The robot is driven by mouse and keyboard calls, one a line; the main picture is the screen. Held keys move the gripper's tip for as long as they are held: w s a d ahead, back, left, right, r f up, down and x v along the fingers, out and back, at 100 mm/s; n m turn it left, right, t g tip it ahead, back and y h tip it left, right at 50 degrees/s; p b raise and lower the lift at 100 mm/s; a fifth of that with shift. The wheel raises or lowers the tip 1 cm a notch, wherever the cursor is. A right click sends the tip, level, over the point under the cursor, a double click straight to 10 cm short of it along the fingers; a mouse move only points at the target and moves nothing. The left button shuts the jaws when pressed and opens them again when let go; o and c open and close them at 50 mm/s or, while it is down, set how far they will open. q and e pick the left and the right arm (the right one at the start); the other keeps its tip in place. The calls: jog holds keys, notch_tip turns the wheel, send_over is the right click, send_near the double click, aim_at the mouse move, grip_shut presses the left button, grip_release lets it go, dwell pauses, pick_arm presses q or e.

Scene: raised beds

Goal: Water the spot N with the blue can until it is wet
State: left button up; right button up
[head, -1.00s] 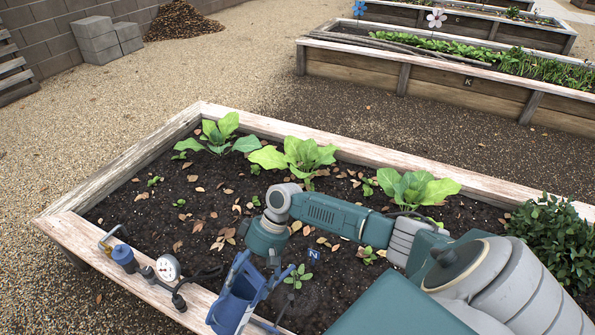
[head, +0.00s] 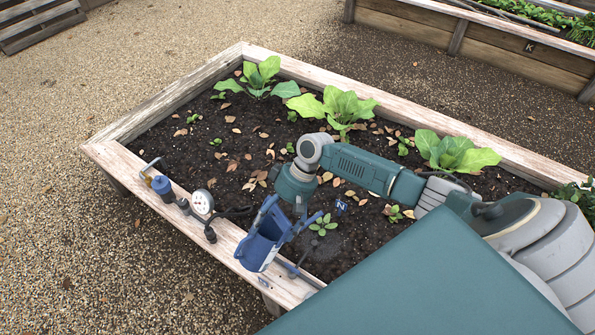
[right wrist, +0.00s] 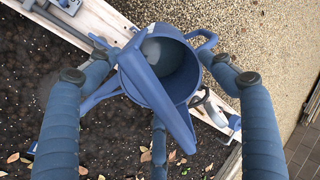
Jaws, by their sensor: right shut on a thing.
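The blue can (head: 258,248) hangs over the near rim of the raised bed. My right gripper (head: 281,217) is shut on it. The small blue marker N (head: 341,205) stands in the soil to the right of the can, by a small seedling (head: 323,224). A darker soil patch (head: 322,247) lies just below the seedling. I cannot make out a water stream. My left gripper is out of view.
The wooden bed rim (head: 150,120) encloses the soil. A tap with a blue fitting (head: 163,187) and a round gauge (head: 202,203) stand on the near rim, left of the can. Several leafy plants (head: 338,107) grow along the far side. Gravel (head: 90,240) lies outside.

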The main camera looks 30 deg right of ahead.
aim_at(264, 229)
jog(key=shift+w+a+r+h+p, duration=0.1)
jog(key=shift+a+r+h+p, duration=0.4)
jog(key=shift+p, duration=0.9)
jog(key=shift+a+r+h+p, duration=0.2)
jog(key=shift+a+h+p, duration=0.5)
jog(key=shift+p, duration=0.7)
jog(key=h+p, duration=0.2)
jog(key=shift+a+f+p, duration=0.25)
jog(key=shift+a+p, duration=0.1)
jog(key=shift+f+h, duration=0.35)
jog(key=shift+h, duration=0.45)
